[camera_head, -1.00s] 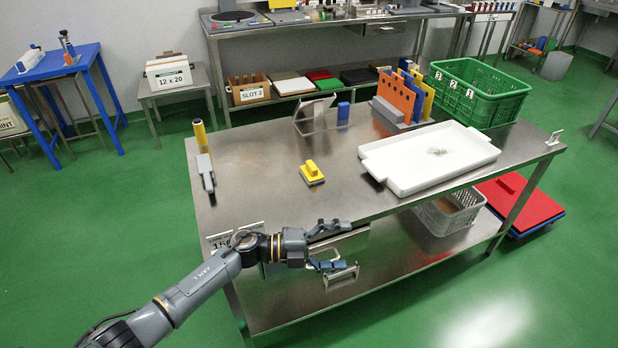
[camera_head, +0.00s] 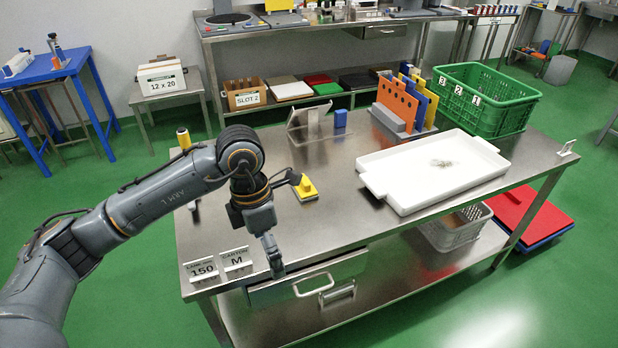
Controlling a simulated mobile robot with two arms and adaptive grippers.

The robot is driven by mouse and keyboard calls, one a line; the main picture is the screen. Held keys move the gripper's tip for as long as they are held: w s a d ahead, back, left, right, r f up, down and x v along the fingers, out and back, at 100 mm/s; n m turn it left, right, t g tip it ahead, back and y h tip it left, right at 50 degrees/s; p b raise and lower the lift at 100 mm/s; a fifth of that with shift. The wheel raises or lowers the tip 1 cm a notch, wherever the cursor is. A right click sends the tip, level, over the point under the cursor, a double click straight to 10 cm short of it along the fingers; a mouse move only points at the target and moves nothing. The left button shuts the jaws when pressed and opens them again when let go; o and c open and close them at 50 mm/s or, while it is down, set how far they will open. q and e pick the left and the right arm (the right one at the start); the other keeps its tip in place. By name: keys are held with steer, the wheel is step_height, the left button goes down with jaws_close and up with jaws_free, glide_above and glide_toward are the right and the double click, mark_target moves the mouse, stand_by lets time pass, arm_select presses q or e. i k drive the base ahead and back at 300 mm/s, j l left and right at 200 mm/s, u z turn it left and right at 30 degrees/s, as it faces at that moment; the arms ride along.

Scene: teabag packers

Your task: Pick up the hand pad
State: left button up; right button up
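The hand pad (camera_head: 306,189), a small yellow block with a raised yellow grip on a dark and pale base, lies on the steel table (camera_head: 345,212). My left gripper (camera_head: 287,224) is over the table's front left part, just left of and nearer than the pad. Its fingers are spread wide with nothing between them. One fingertip appears beside the pad's left edge in the picture; I cannot tell whether it touches. My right gripper is not in view.
A white tray (camera_head: 409,196) is to the right, with a green crate (camera_head: 510,117) behind it. Orange, yellow and blue boards (camera_head: 398,103) stand in a rack. Signs (camera_head: 237,259) stand at the front left corner. A yellow-topped item (camera_head: 184,138) is partly hidden by my arm.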

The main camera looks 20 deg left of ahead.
mark_target(306, 191)
steer(key=i, duration=1.15)
